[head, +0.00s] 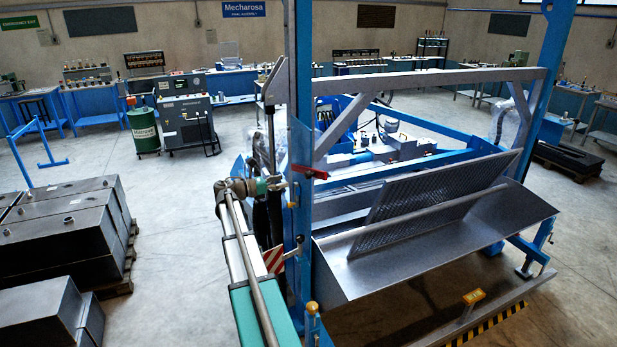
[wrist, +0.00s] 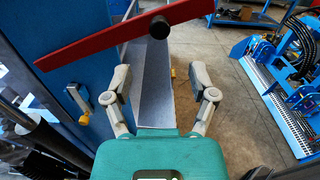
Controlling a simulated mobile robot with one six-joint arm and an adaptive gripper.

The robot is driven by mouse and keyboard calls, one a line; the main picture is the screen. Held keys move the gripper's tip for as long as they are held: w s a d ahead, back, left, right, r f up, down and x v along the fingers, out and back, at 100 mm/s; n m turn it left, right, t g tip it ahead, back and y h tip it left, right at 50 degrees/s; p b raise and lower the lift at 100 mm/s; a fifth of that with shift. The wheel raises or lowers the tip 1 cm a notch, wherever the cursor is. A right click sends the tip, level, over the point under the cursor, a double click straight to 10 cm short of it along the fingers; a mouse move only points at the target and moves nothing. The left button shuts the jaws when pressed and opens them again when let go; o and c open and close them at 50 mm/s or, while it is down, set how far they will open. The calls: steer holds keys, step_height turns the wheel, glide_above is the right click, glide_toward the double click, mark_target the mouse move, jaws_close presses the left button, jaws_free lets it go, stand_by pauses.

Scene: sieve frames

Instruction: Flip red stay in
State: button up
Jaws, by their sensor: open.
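The red stay (head: 309,172) is a short flat bar on the blue post (head: 300,225), lying close to level in the head view. In the wrist view the red stay (wrist: 105,47) slants up to the right across the top, with a dark round pivot (wrist: 159,27) near its right part. My gripper (head: 280,184) is just left of the post, slightly below the stay. In the wrist view my gripper (wrist: 160,80) has its two fingers spread, nothing between them, and the stay lies beyond the fingertips. I see no contact with it.
A grey metal trough with a perforated plate (head: 430,205) is right of the post. A small silver latch with a yellow end (wrist: 80,100) sits on the blue panel. Dark boxes (head: 70,220) stand at left on a pallet. The floor between boxes and machine is open.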

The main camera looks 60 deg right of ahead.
mark_target(305, 176)
steer(key=x, duration=1)
steer(key=shift+c, duration=0.2)
jaws_close()
